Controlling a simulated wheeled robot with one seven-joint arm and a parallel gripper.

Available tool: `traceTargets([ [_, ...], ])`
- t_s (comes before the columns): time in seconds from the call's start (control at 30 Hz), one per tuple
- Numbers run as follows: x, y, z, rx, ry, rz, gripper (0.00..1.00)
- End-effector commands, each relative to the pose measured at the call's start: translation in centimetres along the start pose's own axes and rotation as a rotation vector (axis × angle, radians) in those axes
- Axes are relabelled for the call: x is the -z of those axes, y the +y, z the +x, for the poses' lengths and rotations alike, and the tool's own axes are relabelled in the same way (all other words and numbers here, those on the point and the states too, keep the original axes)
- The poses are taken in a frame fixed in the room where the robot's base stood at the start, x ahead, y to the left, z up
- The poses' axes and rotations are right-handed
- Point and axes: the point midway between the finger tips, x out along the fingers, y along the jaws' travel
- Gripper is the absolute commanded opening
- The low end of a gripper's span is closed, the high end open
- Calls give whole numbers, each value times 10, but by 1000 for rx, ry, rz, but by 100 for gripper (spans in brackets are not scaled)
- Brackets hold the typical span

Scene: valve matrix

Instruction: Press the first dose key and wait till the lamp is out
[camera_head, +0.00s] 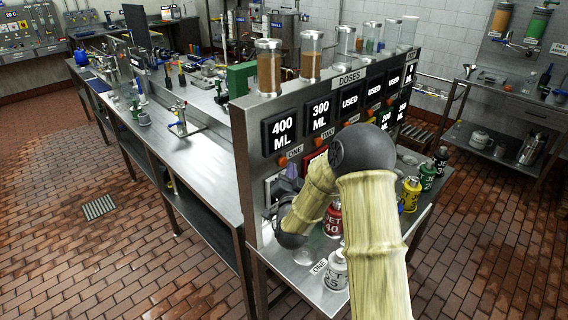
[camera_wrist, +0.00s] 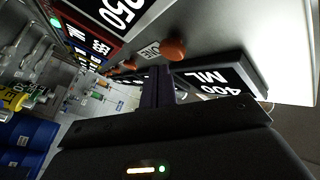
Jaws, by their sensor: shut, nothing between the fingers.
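The dose panel (camera_head: 243,150) stands upright, with a 400 ML display (camera_head: 282,131) at its near end. Under it is a label ONE (camera_head: 294,152) beside an orange dome (camera_head: 283,161). In the wrist view the dome (camera_wrist: 173,50) stands out beside the ONE label (camera_wrist: 150,51), below the 400 ML sign (camera_wrist: 222,80). It looks dull; I cannot tell whether it is key or lamp. My gripper (camera_head: 291,172) is shut and empty close to the panel. Its purple fingers (camera_wrist: 157,82) end near the dome; contact is unclear. My arm hides part of the panel.
A 300 ML display (camera_head: 320,114) and several displays reading USED follow along the panel. Clear cylinders (camera_head: 311,57) stand on top. Jars, such as a red one (camera_head: 333,220), stand on the shelf below, close to my arm. A long steel bench (camera_head: 180,150) is at left.

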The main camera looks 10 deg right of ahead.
Motion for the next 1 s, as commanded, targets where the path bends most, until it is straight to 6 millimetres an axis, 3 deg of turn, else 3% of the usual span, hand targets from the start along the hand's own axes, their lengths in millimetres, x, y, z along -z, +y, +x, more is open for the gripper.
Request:
traceTargets([
  [1.0, -4, -4, 6, 0, 0, 0, 0],
])
